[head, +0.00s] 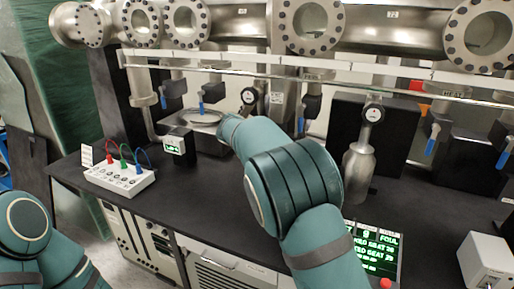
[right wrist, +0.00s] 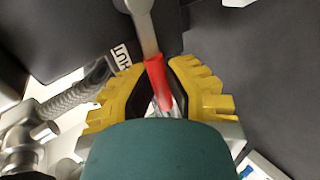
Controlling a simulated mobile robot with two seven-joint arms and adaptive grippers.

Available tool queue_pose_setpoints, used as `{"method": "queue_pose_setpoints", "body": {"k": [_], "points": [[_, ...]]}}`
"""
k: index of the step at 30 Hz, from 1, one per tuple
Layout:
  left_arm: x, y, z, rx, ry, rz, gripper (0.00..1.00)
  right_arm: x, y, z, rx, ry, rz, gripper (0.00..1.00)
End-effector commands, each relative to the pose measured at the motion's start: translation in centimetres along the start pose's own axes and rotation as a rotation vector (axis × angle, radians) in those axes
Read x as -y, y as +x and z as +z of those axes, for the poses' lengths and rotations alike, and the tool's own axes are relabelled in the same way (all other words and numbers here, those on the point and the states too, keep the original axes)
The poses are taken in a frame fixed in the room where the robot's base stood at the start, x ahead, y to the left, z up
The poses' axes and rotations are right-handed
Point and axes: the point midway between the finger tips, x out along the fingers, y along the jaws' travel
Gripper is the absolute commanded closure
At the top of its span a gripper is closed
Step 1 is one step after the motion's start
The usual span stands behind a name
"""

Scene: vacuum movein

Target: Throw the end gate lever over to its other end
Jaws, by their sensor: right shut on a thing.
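The lever has a grey metal bar (right wrist: 143,28) ending in a red grip (right wrist: 155,72) in the right wrist view. My right gripper (right wrist: 160,88), with yellow ribbed fingers, is shut around the red grip, one finger on each side. The lower end of the grip is partly hidden between the fingers and by my teal wrist. In the head view my right arm reaches over the bench to its back and hides the right gripper and the lever. My left arm shows at the lower left edge, with its gripper out of the picture.
The black bench (head: 230,205) holds a white box with coloured cables (head: 120,178), a green-lit readout (head: 174,145), a display panel (head: 375,250) and a white box (head: 487,262). A metal chamber with round windows (head: 310,20) and blue-handled valves (head: 431,145) stand behind.

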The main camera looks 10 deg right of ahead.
Motion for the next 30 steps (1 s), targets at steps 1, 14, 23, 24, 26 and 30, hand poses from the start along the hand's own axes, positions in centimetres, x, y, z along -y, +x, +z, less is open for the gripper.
{"method": "queue_pose_setpoints", "body": {"k": [1, 14, 23, 24, 26, 30], "points": [[0.06, 0.18, -0.01, -0.001, 0.000, 0.000, 0.53, -0.46, -0.28, -0.27, -0.016, 0.014, 0.007, 1.00], [0.09, 0.26, -0.05, -0.002, 0.000, 0.000, 0.53, -1.14, -0.59, -0.42, -0.034, 0.035, 0.014, 1.00], [0.09, 0.26, -0.04, -0.002, 0.000, 0.000, 0.53, -1.05, -0.52, -0.33, -0.031, 0.033, 0.012, 0.56], [0.10, 0.26, -0.03, -0.002, 0.000, 0.000, 0.53, -0.97, -0.47, -0.31, -0.030, 0.032, 0.011, 0.56], [0.10, 0.27, -0.03, -0.002, 0.000, 0.000, 0.53, -0.87, -0.40, -0.28, -0.028, 0.031, 0.010, 0.56], [0.10, 0.29, -0.04, -0.002, 0.000, 0.000, 0.53, -0.74, -0.45, -0.25, -0.027, 0.030, 0.008, 0.56]]}}
